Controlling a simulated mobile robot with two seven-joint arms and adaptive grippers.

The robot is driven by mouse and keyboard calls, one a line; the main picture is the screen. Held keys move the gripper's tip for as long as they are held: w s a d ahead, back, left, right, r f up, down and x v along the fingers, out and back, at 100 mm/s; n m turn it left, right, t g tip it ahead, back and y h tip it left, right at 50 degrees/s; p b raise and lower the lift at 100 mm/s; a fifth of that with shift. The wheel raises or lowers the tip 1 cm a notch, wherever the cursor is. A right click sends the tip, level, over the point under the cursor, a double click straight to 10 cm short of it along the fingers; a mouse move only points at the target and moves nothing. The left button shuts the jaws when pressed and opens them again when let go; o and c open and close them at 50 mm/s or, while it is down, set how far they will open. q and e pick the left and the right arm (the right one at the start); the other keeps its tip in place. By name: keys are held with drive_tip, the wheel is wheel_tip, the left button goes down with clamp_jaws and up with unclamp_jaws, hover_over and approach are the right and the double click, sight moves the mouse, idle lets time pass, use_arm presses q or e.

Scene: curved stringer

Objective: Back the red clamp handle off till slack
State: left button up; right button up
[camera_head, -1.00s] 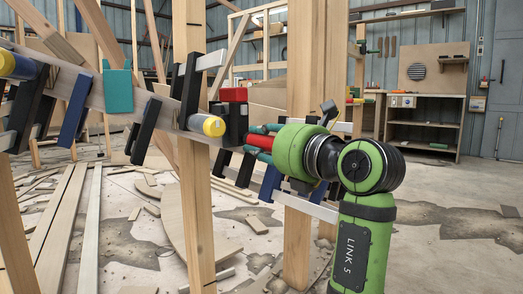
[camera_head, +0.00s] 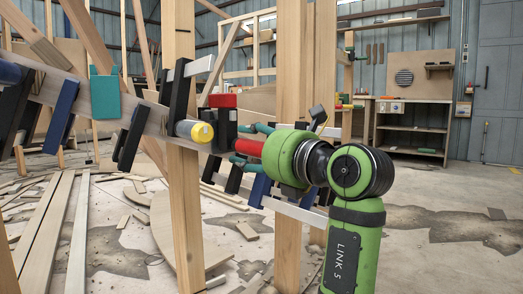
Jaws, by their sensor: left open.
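The red clamp handle (camera_head: 248,147) points right from a black clamp with a red block on top (camera_head: 222,101). The clamp sits on the long sloping stringer board (camera_head: 154,118). My left gripper (camera_head: 241,145) has teal fingers, one above and one below the handle. It is open, and I cannot tell whether the fingers touch the handle. My green wrist is just right of the handle and hides its outer end. My right gripper is not in view.
A clamp with a yellow-tipped handle (camera_head: 202,132) is close on the left. A teal clamp (camera_head: 105,96) and a blue one (camera_head: 61,116) sit farther left. A wooden post (camera_head: 184,220) stands below the clamps. Loose boards (camera_head: 47,225) lie on the floor; the right is open floor.

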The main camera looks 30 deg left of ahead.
use_arm(q)
drive_tip(key=v, duration=1.1)
drive_tip(key=shift+d, duration=0.35)
